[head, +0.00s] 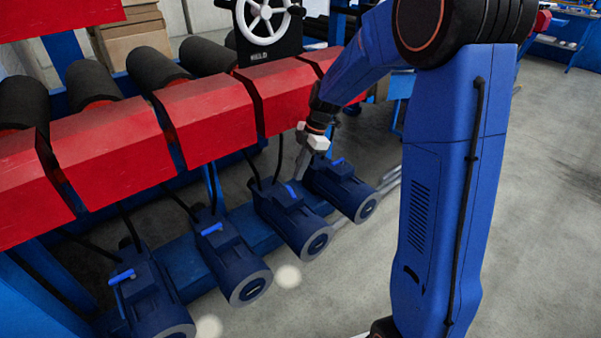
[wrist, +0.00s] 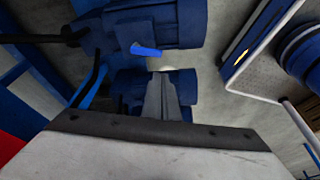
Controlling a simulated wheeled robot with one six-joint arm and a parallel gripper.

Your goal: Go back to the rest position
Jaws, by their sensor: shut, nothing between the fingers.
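My gripper (head: 300,172) hangs pointing down by the two rightmost blue motors in the head view. In the wrist view its grey fingers (wrist: 163,78) are together with nothing between them. Behind them is one dark blue motor (wrist: 185,84), and another motor (wrist: 165,25) with a bright blue lever (wrist: 145,50) lies above it in the picture. In the head view the fingers overlap the area between the third motor (head: 296,225) and the rightmost motor (head: 345,188). I cannot tell whether they touch either one.
Red angular housings (head: 210,115) with black rollers (head: 155,68) run above the motors. Two more motors (head: 232,262) (head: 150,295) stand at the lower left. Black cables hang between the housings and motors. The grey floor (head: 545,190) at the right is open.

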